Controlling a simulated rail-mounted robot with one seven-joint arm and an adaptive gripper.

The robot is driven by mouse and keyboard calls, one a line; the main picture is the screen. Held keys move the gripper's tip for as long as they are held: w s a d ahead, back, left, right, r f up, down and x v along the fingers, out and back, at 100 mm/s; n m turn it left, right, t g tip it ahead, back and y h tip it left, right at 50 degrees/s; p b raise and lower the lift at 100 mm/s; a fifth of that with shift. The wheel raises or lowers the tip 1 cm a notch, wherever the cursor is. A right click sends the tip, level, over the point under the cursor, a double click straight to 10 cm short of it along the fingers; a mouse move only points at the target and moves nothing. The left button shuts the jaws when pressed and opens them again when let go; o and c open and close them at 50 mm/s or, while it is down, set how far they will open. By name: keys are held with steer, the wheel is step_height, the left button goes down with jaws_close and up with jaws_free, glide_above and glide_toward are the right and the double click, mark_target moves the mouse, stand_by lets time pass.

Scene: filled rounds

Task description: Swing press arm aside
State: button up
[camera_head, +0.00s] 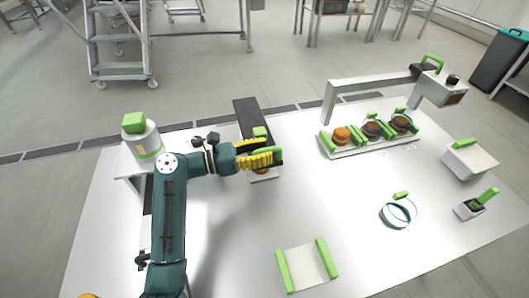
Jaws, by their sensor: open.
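What looks like the press arm (251,112) is a dark flat bar with a green block (260,132) near its front end. It reaches back from a pale plate (264,176) on the white table. My gripper (278,158), with yellow ribbed fingers, points right just in front of the green block, over the pale plate. Its fingers are open. Green shows beside the fingers, but I cannot tell whether they touch it. A small brown-orange round thing under the fingers is mostly hidden.
A white canister (142,140) stands at the left. A ring (397,212) and a green-sided plate (307,267) lie in front. The middle table is clear.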

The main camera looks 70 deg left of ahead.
jaws_close()
steer(key=shift+r, duration=0.1)
stand_by(0.3)
